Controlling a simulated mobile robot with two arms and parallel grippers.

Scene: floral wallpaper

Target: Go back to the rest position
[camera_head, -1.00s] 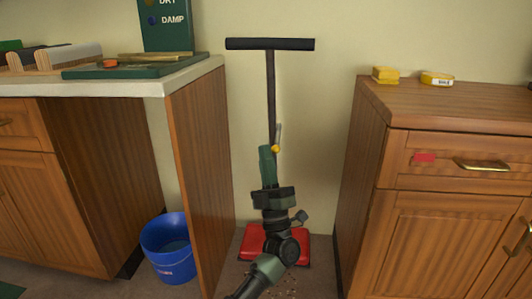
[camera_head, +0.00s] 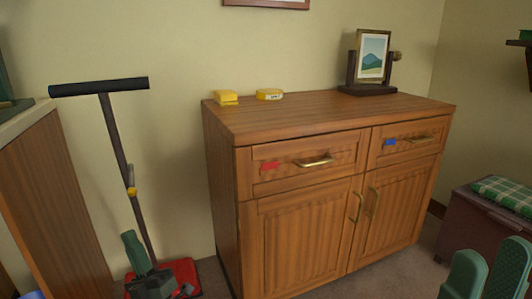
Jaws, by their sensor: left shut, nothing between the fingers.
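My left gripper (camera_head: 131,240) is at the lower left, its green fingers shut and empty. It is in front of the lower pole of a black T-handled tool (camera_head: 117,140). I cannot tell whether it touches the pole. The tool stands upright but tilted in the picture, with a red base (camera_head: 184,273) on the floor, partly hidden by my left gripper. My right gripper (camera_head: 486,270) shows at the lower right corner, with two green fingers apart and nothing seen between them. Its lower part is cut off by the frame.
A wooden cabinet (camera_head: 300,235) with drawers and doors fills the middle. On it are a yellow block (camera_head: 227,97), a yellow tin (camera_head: 269,95) and a framed picture (camera_head: 373,54). A counter's side panel (camera_head: 50,200) is at left, a dark chest (camera_head: 470,228) with a plaid cushion at right.

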